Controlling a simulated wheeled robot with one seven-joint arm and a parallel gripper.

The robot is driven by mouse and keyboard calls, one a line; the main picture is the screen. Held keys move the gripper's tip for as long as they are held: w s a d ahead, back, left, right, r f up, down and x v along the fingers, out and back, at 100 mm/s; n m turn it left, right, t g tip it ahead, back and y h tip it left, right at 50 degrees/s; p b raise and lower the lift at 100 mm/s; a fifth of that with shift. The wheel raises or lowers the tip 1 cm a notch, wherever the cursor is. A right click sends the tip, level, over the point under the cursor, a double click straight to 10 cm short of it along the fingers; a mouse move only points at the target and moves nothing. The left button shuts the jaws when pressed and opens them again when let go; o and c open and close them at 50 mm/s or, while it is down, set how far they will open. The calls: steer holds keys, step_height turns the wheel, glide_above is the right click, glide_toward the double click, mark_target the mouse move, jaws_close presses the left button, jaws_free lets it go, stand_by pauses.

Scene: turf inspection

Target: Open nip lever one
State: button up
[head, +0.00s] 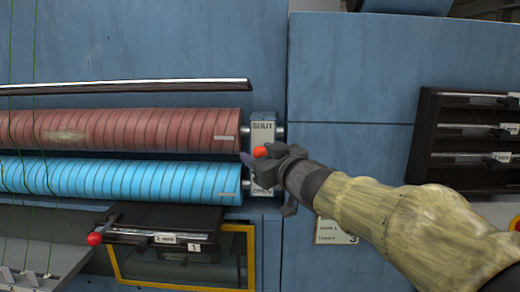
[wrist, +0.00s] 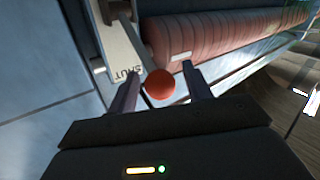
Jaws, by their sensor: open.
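The nip lever's red knob (head: 260,152) stands in front of a pale plate (head: 263,128) at the right end of the rollers. The plate reads SHUT at its top and OPEN at its bottom. The knob is about midway down the plate in the head view. My gripper (head: 270,160) is open at the knob. In the wrist view the red knob (wrist: 160,85) sits between the two spread fingers of my gripper (wrist: 161,76), with gaps on both sides. I cannot read a number on the plate.
A red roller (head: 120,130) lies above a blue roller (head: 120,180), left of the plate. Below is a dark tray (head: 150,217) labelled 1, with another red knob (head: 95,239) and a yellow frame (head: 250,262). A dark rack (head: 428,130) is at the right.

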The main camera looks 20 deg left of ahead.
jaws_close()
stand_by(0.3)
steer(key=shift+f+b, duration=0.15)
steer(key=shift+b, duration=0.25)
